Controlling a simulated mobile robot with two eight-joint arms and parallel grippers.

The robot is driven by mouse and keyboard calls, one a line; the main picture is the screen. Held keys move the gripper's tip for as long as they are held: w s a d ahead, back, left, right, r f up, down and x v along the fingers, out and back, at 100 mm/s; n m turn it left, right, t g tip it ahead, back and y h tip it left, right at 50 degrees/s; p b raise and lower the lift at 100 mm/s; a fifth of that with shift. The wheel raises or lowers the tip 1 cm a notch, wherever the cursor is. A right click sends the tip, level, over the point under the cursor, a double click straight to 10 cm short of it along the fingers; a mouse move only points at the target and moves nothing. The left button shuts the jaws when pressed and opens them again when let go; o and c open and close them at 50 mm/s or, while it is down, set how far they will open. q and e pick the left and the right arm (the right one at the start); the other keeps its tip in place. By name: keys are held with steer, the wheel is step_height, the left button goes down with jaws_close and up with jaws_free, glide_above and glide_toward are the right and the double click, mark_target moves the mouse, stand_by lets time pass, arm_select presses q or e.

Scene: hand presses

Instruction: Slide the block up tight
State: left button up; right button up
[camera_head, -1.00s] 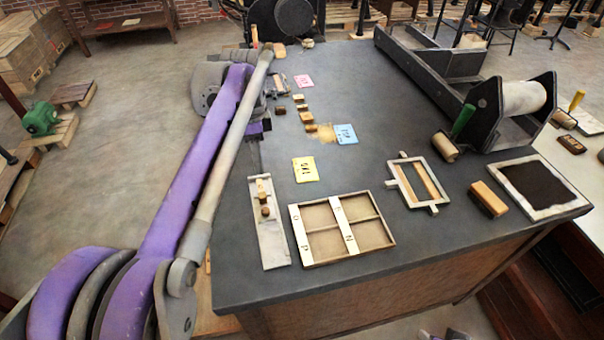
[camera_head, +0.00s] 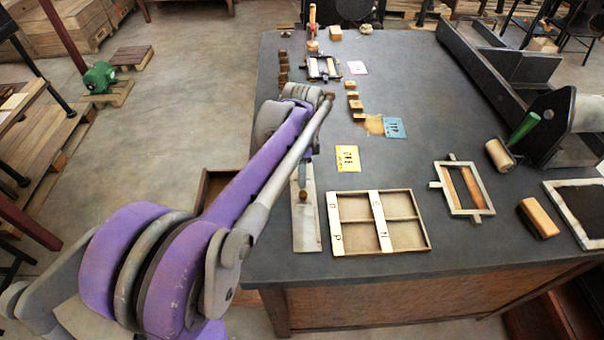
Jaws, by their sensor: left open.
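A pale flat strip (camera_head: 307,238) lies lengthwise near the table's left edge. A small brown wooden block (camera_head: 303,196) sits on its middle; what lies just beyond the block is partly covered by my arm. My left arm reaches in from the lower left, over the table's left edge. My left gripper (camera_head: 313,147) is open, beyond the block near the strip's far end, and mostly hidden by my own arm links. I cannot tell whether it touches anything. My right gripper is not in view.
A divided wooden tray (camera_head: 334,238) with letters lies right of the strip. A yellow card (camera_head: 347,159), a blue card (camera_head: 394,128), a metal frame (camera_head: 485,187), a wooden block (camera_head: 538,218) and a green-handled roller (camera_head: 498,154) lie further right. The middle of the dark table (camera_head: 440,100) is clear.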

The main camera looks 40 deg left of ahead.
arm_select(q)
steer(key=shift+f, duration=0.25)
jaws_close()
stand_by(1.4)
